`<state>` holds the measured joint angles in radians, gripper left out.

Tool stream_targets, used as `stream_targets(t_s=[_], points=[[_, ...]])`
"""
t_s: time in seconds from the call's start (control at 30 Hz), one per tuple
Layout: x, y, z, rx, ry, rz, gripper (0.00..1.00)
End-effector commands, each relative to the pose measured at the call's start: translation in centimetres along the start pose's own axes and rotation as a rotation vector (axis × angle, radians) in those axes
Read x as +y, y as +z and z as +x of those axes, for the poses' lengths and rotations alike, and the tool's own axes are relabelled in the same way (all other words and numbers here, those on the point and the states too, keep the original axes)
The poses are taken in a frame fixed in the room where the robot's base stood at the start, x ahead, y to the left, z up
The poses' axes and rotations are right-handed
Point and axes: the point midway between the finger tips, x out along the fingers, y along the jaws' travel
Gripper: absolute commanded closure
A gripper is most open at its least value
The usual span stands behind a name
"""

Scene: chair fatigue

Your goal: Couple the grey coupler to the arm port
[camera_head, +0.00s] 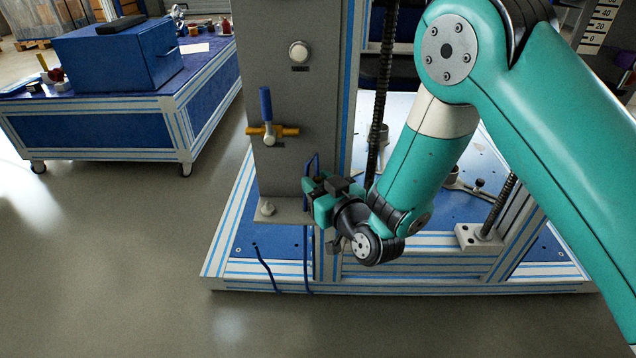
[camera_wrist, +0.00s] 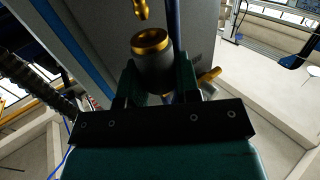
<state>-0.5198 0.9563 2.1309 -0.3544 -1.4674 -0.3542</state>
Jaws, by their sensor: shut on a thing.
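My gripper (camera_head: 313,202) is beside the lower right part of the grey column, above the blue base plate. In the wrist view my gripper (camera_wrist: 156,72) is shut on the grey coupler (camera_wrist: 153,72), a dark grey cylinder with a brass ring at its open end. A brass fitting, which looks like the arm port (camera_wrist: 141,9), shows at the top edge, in line with the coupler's mouth but apart from it. A blue hose (camera_wrist: 174,22) runs close to the coupler. In the head view the coupler and port are hidden by the gripper or too small to tell.
The grey column (camera_head: 296,110) carries a brass valve with a blue handle (camera_head: 266,106) and a round button (camera_head: 299,51). A dark threaded rod (camera_head: 384,80) stands close to my arm. Blue hoses (camera_head: 306,262) hang over the frame's front edge. Floor at left is clear.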

Motion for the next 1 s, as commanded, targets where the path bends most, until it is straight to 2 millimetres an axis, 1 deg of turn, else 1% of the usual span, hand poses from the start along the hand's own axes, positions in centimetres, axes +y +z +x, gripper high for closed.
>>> stream_targets(t_s=[0.37, 1.0], points=[[0.0, 0.1, 0.0, 0.001, 0.000, 0.000, 1.00], [0.0, 1.7, 0.1, 0.001, 0.000, 0.000, 1.00]])
